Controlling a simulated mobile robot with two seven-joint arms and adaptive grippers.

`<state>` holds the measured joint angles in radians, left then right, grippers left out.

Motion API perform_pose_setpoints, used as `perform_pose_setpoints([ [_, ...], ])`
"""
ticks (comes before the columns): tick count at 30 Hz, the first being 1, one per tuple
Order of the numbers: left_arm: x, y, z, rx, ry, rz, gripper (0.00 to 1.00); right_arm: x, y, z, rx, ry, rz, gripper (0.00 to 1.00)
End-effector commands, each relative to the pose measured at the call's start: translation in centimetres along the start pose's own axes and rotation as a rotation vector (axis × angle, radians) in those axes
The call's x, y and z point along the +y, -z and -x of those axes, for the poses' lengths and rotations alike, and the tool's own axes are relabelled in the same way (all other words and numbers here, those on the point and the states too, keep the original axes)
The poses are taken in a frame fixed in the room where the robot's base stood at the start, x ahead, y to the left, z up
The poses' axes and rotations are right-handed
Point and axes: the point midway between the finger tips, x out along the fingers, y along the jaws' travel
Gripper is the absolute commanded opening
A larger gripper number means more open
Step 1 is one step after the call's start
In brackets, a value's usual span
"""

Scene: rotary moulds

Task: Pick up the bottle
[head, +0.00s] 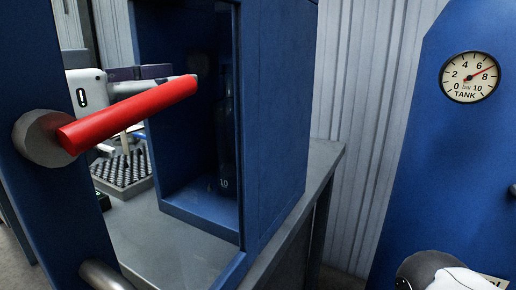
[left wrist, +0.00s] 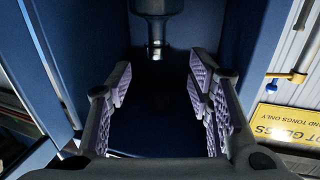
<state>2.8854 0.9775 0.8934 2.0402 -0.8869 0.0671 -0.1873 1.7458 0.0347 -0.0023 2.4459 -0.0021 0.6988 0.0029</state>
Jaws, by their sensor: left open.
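In the head view, a dark, narrow upright shape (head: 224,150) with a pale mark low on it stands inside the blue cabinet; it looks like the bottle, but shadow hides its outline. In the left wrist view, a dark glossy body (left wrist: 157,8) with a narrower, shiny lower end shows at top centre, beyond my fingertips; I cannot tell whether it is the bottle. My left gripper (head: 141,72) is left of the cabinet opening, partly behind the red handle. In the left wrist view its purple-padded fingers (left wrist: 159,78) are apart with nothing between them. My right gripper is not in view.
The red handle (head: 128,112) crosses in front of the opening. Blue cabinet walls (head: 275,120) enclose the dark space. A tray of dark pegs (head: 122,170) lies on the grey bench (head: 165,238). A yellow sign (left wrist: 287,122) is right in the wrist view. A tank gauge (head: 470,77) is at right.

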Motion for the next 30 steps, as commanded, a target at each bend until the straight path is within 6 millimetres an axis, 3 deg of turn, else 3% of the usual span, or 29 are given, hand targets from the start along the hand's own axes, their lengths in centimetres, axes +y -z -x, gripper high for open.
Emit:
perform_pose_setpoints([
  [6,0.2,-0.1,-4.8,-0.003,-0.003,-0.002,0.47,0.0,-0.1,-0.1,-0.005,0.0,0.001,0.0],
  [18,0.2,-0.7,-11.1,-0.002,-0.003,0.0,0.47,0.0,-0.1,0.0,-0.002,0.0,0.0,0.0],
  [26,0.2,-0.6,-11.7,-0.001,-0.002,0.0,0.47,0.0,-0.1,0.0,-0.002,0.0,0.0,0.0],
  [30,0.2,-0.6,-11.6,-0.001,-0.002,0.001,0.17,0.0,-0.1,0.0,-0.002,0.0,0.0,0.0],
])
